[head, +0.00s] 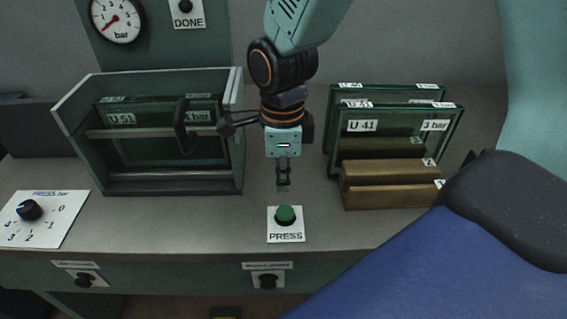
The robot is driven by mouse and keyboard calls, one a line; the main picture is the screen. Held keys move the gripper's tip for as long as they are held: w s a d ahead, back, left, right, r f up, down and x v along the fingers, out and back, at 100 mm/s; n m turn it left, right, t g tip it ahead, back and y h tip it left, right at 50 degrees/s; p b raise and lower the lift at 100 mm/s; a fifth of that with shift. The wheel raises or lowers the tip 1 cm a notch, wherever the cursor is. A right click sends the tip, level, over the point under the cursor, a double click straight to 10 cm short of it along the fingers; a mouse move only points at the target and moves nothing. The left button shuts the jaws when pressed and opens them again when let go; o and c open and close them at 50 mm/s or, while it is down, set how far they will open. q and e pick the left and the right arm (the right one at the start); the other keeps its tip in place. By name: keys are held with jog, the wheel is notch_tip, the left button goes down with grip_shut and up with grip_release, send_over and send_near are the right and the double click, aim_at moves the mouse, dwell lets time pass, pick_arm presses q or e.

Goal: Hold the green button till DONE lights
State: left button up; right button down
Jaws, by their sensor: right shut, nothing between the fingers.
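The green button (286,214) sits on a white plate marked PRESS at the front of the bench. My right gripper (284,187) points down with its fingers shut and empty. Its tips appear just above and behind the button in the picture, with a small gap to it. The DONE lamp (185,6) on the back wall is dark. My left gripper is not in view.
A green-grey press frame (170,188) with a U 51 panel stands left of my gripper. Glass frames (393,125) and brown blocks (388,194) stand at the right. A PRESS bar dial (30,210) and a gauge (116,18) are at the left.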

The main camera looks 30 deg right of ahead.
aim_at(285, 210)
jog(key=f, duration=0.4)
jog(key=f+b, duration=0.1)
jog(key=shift+d+f, duration=0.4)
jog(key=shift+f, duration=0.25)
jog(key=shift+a+f, duration=0.1)
jog(key=shift+a, duration=0.2)
jog(key=shift+d, duration=0.2)
